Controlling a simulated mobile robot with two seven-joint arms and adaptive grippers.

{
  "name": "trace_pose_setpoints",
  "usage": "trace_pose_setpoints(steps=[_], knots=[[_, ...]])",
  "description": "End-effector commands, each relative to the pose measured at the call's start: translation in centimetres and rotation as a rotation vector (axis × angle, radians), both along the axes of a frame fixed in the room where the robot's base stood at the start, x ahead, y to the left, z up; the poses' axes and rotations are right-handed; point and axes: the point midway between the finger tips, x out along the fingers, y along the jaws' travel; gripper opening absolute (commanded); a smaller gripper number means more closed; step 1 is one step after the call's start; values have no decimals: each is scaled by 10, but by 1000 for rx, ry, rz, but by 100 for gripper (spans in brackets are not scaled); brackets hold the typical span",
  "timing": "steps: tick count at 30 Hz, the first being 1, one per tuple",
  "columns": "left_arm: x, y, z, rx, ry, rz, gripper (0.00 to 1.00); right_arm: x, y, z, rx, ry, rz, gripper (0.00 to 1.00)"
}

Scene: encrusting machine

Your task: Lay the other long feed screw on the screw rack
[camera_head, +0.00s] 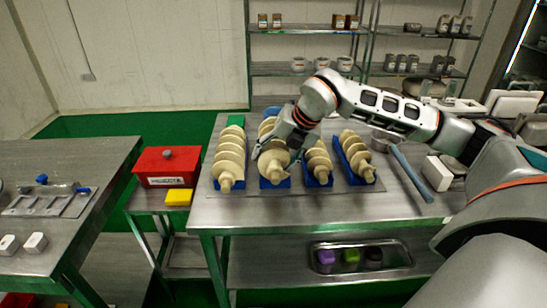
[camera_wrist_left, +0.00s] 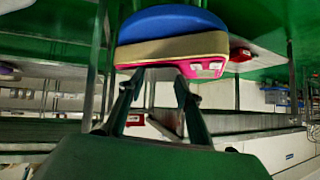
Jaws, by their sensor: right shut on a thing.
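Several cream feed screws lie side by side on the table. The leftmost, a long screw (camera_head: 229,162), lies on its blue and green supports. My right gripper (camera_head: 272,150) is shut on the second screw from the left (camera_head: 274,170), also long, and covers part of its middle. Blue rack supports (camera_head: 286,184) show under its near end; I cannot tell whether it rests on them. Two shorter screws (camera_head: 318,163) (camera_head: 356,157) lie to its right on blue supports.
A red box (camera_head: 167,168) and a yellow block (camera_head: 179,197) stand on a low side table at left. A blue-grey bar (camera_head: 411,172) lies right of the screws. A tray (camera_head: 398,250) with jars sits on the lower shelf. The table front (camera_head: 300,207) is clear.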

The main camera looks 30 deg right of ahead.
Motion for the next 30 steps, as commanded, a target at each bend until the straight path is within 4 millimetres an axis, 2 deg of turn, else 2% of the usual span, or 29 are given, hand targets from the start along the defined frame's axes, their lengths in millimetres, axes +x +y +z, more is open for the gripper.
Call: trace_pose_setpoints(steps=[17,30], knots=[[0,0,1,0,-1,0,34,-4,-2,-8,-2,17,-4,22],[7,0,19,0,-18,0,34,-3,-2,13,-1,10,-3,22]])
